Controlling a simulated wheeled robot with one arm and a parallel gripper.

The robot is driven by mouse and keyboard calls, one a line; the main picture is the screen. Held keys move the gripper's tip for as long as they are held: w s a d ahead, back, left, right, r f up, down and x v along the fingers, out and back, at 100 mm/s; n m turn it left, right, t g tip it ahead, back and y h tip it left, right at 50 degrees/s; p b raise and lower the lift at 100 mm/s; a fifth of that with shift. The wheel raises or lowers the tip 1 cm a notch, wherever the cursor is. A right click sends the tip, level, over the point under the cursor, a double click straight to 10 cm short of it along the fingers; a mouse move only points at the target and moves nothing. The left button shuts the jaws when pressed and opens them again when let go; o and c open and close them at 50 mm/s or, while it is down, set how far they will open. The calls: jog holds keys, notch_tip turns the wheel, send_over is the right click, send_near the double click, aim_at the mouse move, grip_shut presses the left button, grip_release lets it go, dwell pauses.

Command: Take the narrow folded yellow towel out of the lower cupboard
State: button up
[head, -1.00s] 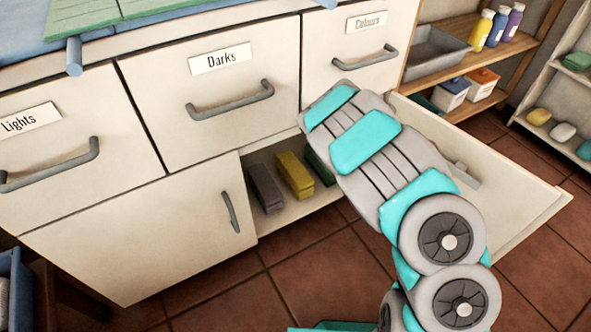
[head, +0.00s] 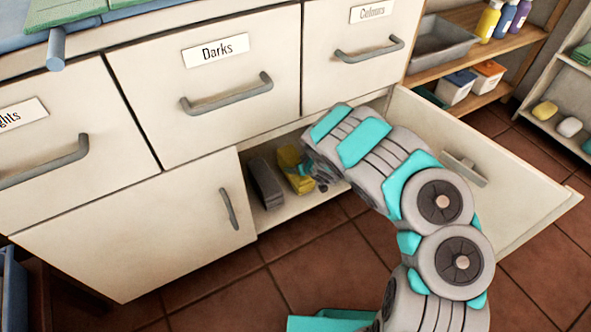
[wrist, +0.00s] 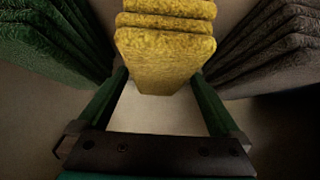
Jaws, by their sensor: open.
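The narrow folded yellow towel (head: 290,160) lies in the open lower cupboard (head: 285,208), between a grey folded towel and a green one. In the wrist view the yellow towel (wrist: 165,55) shows its near end between the two fingers of my gripper (wrist: 160,82). The fingers are apart, one on each side of that end, and I cannot tell whether they touch it. In the head view my gripper (head: 318,180) is at the towel's right and front, partly hidden by my arm.
The grey towel (head: 265,184) also shows in the wrist view (wrist: 270,50), close to one finger. The green towel (wrist: 50,45) is close to the other. The cupboard door (head: 490,165) stands open at the right, beside my arm. A drawer front (head: 215,75) is above.

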jog(key=shift+b+x, duration=0.4)
jog(key=shift+x, duration=1.5)
jog(key=shift+s+d+f, duration=0.1)
jog(key=c, duration=1.3)
